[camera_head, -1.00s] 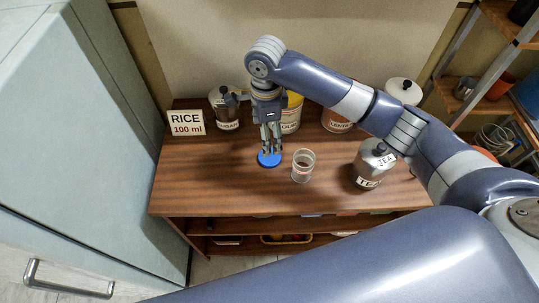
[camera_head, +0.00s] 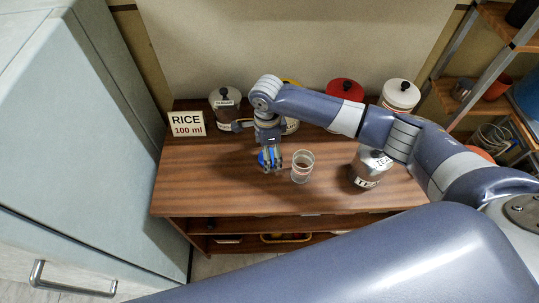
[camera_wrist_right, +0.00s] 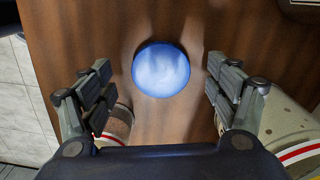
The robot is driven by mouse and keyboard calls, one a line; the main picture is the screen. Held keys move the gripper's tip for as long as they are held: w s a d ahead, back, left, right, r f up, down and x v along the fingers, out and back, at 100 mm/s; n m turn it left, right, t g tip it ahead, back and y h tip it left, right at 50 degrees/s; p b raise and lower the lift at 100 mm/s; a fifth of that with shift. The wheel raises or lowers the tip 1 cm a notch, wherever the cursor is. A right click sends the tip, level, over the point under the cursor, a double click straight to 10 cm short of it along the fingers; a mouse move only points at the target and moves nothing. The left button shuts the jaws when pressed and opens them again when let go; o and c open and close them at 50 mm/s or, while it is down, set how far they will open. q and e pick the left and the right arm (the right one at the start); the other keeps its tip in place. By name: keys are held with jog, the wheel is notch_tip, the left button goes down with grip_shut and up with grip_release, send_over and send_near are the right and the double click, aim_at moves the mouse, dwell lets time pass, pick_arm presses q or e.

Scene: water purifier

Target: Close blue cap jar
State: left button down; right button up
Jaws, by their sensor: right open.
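The blue cap (camera_head: 262,158) lies on the wooden table, partly hidden by my right gripper (camera_head: 271,163). In the right wrist view the round blue cap (camera_wrist_right: 161,69) sits between and slightly beyond the fingers of my right gripper (camera_wrist_right: 160,85). The fingers are wide apart, with a gap on both sides of the cap. A clear glass container (camera_head: 302,167) stands uncovered just right of the gripper. I cannot tell for certain that it is the cap's jar. My left gripper is not in view.
A TEA canister (camera_head: 369,170) stands to the right. Jars with a dark lid (camera_head: 226,100), a red lid (camera_head: 346,90) and a white lid (camera_head: 401,92) line the back. A RICE 100 ml sign (camera_head: 187,124) stands at back left. The table's front left is clear.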

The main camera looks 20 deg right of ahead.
jog(key=shift+f, duration=0.85)
jog(key=c, duration=0.9)
jog(key=shift+o, duration=0.2)
jog(key=shift+r, duration=0.1)
notch_tip(320, 180, up, 10)
jog(key=b, duration=0.1)
